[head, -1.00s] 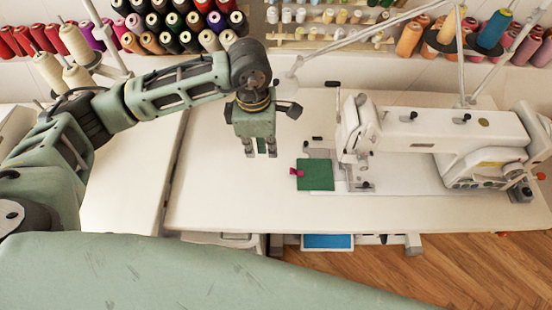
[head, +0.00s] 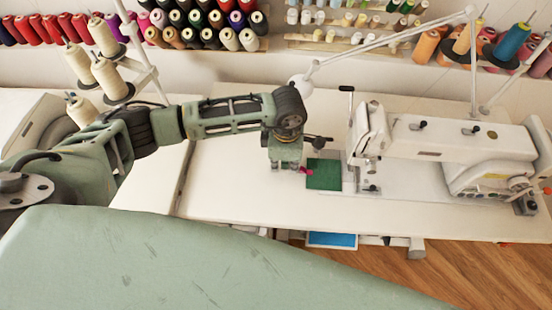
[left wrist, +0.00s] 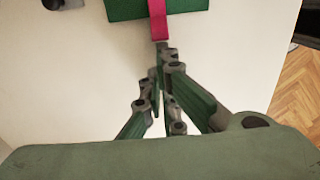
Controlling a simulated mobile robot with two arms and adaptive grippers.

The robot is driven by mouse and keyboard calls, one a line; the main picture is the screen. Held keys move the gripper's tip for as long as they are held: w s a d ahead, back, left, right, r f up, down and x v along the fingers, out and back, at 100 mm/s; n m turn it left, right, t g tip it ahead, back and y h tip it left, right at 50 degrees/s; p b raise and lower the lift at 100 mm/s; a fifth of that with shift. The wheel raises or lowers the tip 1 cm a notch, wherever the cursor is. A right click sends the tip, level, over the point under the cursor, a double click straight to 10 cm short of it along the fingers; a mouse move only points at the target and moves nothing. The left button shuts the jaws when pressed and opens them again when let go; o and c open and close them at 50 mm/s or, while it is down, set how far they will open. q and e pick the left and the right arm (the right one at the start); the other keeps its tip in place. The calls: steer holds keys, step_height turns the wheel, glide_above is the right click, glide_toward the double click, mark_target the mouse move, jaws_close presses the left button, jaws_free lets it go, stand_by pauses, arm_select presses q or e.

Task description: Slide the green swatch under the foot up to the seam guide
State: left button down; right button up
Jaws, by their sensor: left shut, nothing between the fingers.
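The green swatch (head: 324,174) lies flat on the sewing table, just left of the machine's needle area. A pink tab (head: 306,170) sticks out from its left edge. In the left wrist view the swatch (left wrist: 120,8) is at the top and the tab (left wrist: 158,20) points at my fingers. My left gripper (head: 287,166) is low over the table, left of the swatch. In the left wrist view its fingertips (left wrist: 166,52) are together at the tab's end, with nothing held. The presser foot (head: 371,188) is right of the swatch. I cannot make out the seam guide.
The white sewing machine (head: 450,138) stands on the right of the white table (head: 235,190). Thread racks (head: 200,35) line the wall behind. A thread stand with cream cones (head: 112,78) is at the left. The tabletop left of my gripper is clear.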

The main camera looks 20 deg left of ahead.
mark_target(321, 172)
stand_by(0.3)
arm_select(q)
steer(key=shift+w+d+f, duration=0.1)
steer(key=shift+d, duration=0.1)
steer(key=d+b, duration=0.1)
steer(key=w+d+b, duration=0.1)
steer(key=d+b, duration=0.1)
steer(key=shift+f, duration=0.15)
steer(key=shift+w+d+b, duration=0.1)
steer(key=shift+d+b, duration=0.2)
steer(key=shift+d, duration=0.15)
steer(key=shift+r, duration=0.25)
